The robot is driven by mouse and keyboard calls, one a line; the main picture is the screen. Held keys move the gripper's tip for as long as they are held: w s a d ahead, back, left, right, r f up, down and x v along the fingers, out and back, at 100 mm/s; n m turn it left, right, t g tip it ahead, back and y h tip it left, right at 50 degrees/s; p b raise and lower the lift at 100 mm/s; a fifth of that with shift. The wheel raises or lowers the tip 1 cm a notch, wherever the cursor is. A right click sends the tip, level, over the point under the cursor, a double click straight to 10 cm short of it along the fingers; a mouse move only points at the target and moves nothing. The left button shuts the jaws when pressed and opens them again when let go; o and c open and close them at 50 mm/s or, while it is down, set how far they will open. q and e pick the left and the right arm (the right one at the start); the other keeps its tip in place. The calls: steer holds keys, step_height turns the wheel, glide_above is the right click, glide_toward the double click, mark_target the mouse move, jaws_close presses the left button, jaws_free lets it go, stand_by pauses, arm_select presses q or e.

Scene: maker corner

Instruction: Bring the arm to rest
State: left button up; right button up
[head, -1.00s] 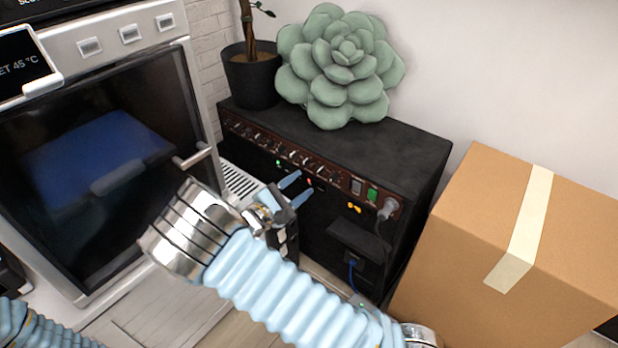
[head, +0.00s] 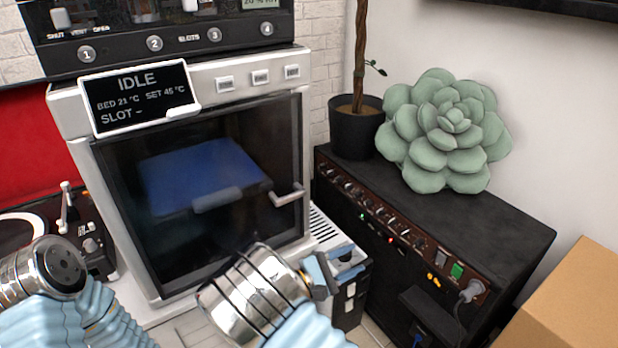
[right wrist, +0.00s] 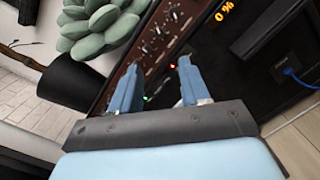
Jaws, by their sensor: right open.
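My right gripper (head: 337,264) is in front of the black amplifier-like box, low and right of the middle in the head view. In the right wrist view its two blue fingers (right wrist: 156,82) are spread apart with nothing between them, pointing at the box's knob panel. I cannot tell the exact gap to the panel, but I see no contact. My left arm (head: 60,280) shows at the lower left of the head view; its gripper is not in view.
A glass-doored machine (head: 170,190) stands left of the right gripper, its door shut, its screen (head: 140,95) reading IDLE. The black box (head: 450,225) carries a succulent (head: 445,130) and a potted plant (head: 355,130). A cardboard box (head: 575,310) stands at right. A turntable (head: 85,225) is at left.

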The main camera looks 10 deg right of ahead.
steer(key=s+d+f+m+g+y+p, duration=0.15)
steer(key=s+f+g+y, duration=0.25)
steer(key=s+f, duration=0.4)
steer(key=s+d+f+m+g+y, duration=0.1)
steer(key=s+d+f+g+y, duration=0.3)
steer(key=f, duration=0.6)
steer(key=s+a+f+m+g+y, duration=0.2)
steer(key=s+a+f+y, duration=0.25)
steer(key=s, duration=0.25)
steer(key=w+a+m+t+y+p, duration=0.1)
steer(key=a+m+t+y+p, duration=0.1)
steer(key=a+m+t+y, duration=0.3)
steer(key=a+m+y, duration=0.3)
steer(key=m+y, duration=0.1)
steer(key=m, duration=0.1)
steer(key=shift+r+p, duration=0.15)
steer(key=shift+p, duration=0.2)
steer(key=shift+w, duration=0.1)
